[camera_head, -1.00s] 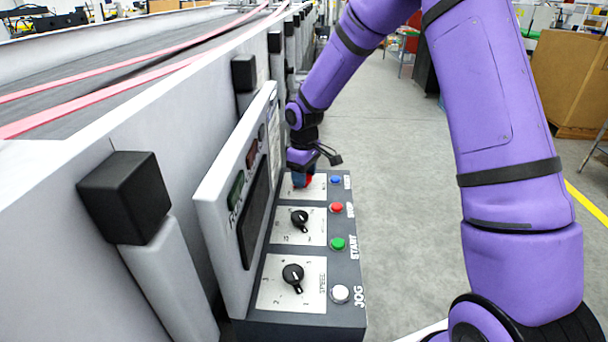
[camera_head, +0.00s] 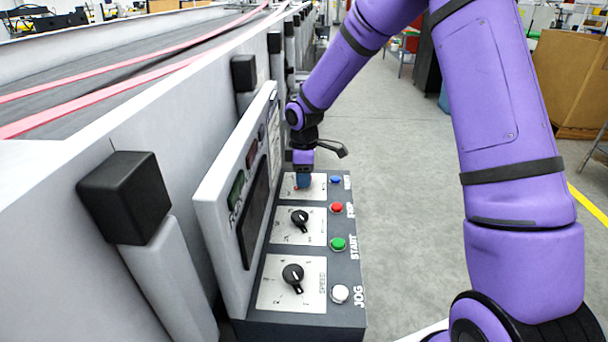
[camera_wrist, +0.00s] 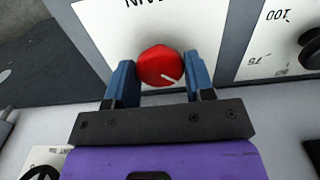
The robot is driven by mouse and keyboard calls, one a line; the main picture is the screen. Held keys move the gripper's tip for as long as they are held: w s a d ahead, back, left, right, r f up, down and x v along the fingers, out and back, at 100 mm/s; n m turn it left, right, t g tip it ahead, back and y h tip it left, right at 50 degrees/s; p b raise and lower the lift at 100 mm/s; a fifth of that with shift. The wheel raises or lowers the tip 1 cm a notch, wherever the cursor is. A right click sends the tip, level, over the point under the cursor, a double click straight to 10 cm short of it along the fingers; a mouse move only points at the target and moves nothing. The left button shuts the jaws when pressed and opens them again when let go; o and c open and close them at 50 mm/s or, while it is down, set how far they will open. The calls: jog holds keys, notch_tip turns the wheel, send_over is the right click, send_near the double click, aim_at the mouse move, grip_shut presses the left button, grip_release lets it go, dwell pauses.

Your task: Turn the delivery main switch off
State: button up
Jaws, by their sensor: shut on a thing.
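The main switch is a round red knob (camera_wrist: 160,65) with a white pointer line, on a white plate (camera_wrist: 100,25) in the wrist view. The pointer line slants toward the lower right of that view. My gripper (camera_wrist: 162,78) has its two blue fingers on either side of the knob, closed on it. In the head view my gripper (camera_head: 303,182) is at the far end of the control panel (camera_head: 345,300), over the far plate, and hides most of the red knob.
Two black knobs (camera_head: 299,220) (camera_head: 293,278) sit nearer on the panel. Blue (camera_head: 336,180), red (camera_head: 337,208), green (camera_head: 338,244) and white (camera_head: 340,294) buttons line its right side. An upright display board (camera_head: 232,205) stands close on the left.

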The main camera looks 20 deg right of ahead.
jog(key=o, duration=0.9)
notch_tip(320, 180, up, 11)
jog(key=shift+f, duration=0.1)
dwell(0.5)
jog(key=s+d+r+m+t+h, duration=0.1)
jog(key=s+d+r+m, duration=0.15)
jog(key=s+r, duration=0.5)
jog(key=s+d+r+m+t, duration=0.2)
jog(key=s+r+m, duration=0.2)
jog(key=s+r, duration=0.4)
jog(key=s+d+m, duration=0.1)
jog(key=s+m, duration=0.1)
jog(key=s, duration=0.4)
jog(key=s+d+r+m+t, duration=0.1)
jog(key=s+m, duration=0.1)
jog(key=s, duration=0.5)
jog(key=s+m+t+y, duration=0.1)
jog(key=s+m, duration=0.2)
jog(key=s, duration=0.3)
jog(key=shift+s+d+r, duration=0.2)
jog(key=shift+s+d, duration=0.15)
jog(key=shift+d, duration=0.05)
